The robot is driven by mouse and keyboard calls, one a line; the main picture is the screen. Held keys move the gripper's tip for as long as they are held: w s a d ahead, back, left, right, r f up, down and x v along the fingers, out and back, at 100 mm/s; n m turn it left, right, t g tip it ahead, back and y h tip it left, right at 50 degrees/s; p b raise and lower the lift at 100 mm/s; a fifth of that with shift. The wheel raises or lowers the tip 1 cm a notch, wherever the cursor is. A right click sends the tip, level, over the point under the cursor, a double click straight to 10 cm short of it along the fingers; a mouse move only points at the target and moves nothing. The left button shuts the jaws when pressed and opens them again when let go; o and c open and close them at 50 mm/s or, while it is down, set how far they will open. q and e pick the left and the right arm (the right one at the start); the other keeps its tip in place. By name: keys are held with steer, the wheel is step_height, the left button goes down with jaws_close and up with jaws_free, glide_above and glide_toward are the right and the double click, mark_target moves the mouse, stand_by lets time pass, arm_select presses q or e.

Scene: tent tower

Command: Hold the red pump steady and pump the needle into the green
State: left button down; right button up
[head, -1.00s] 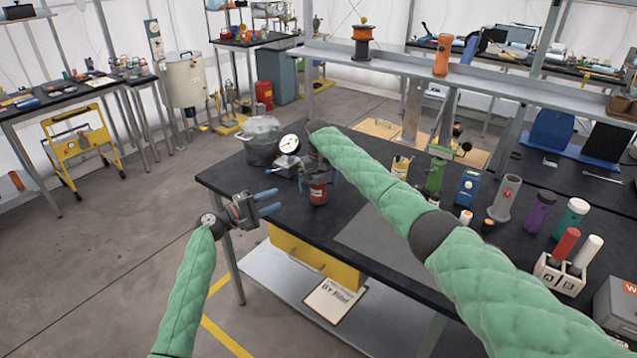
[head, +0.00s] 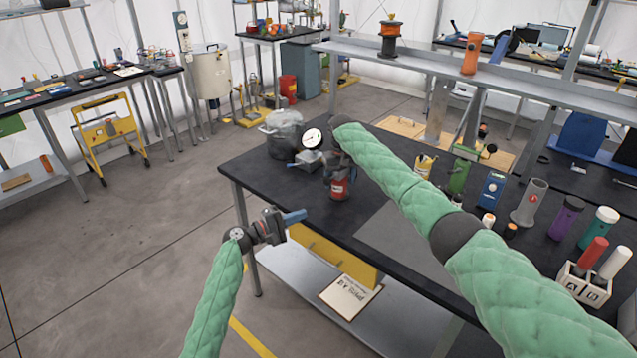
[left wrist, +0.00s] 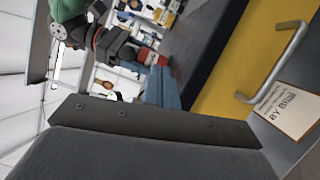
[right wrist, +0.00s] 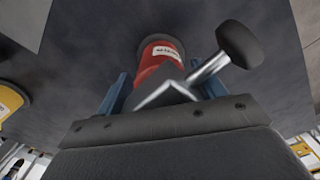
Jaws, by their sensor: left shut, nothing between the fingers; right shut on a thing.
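The red pump (head: 340,187) stands on the black table near its left front edge. It also shows in the right wrist view (right wrist: 158,62), with a metal lever and black knob (right wrist: 240,44) above it. My right gripper (head: 337,170) is shut on the pump from above, blue fingers on either side. The round white gauge (head: 312,138) sits on the table just behind and left of the pump; its needle is too small to read surely. My left gripper (head: 298,216) is shut and empty, in front of the table's edge, left of and below the pump, apart from it.
A yellow can (head: 424,166), green device (head: 460,174) and blue box (head: 491,189) stand to the right. A yellow panel (head: 325,256) and a sign (head: 349,294) are below the tabletop. Floor left of the table is open.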

mark_target(326, 182)
arm_select(q)
steer(key=s+a+r+n+t+y, duration=0.1)
steer(key=r+n+t+y, duration=0.1)
steer(key=n, duration=0.7)
steer(key=s+a+r+n+t+y, duration=0.1)
steer(key=s+r+n+t+y, duration=0.1)
steer(key=n, duration=0.8)
steer(key=shift+s+a+r+n+y, duration=0.15)
steer(key=shift+s+r+n+y, duration=0.2)
steer(key=shift+r, duration=0.55)
steer(key=shift+w, duration=0.1)
steer(key=x, duration=1.4)
steer(key=shift+w, duration=0.1)
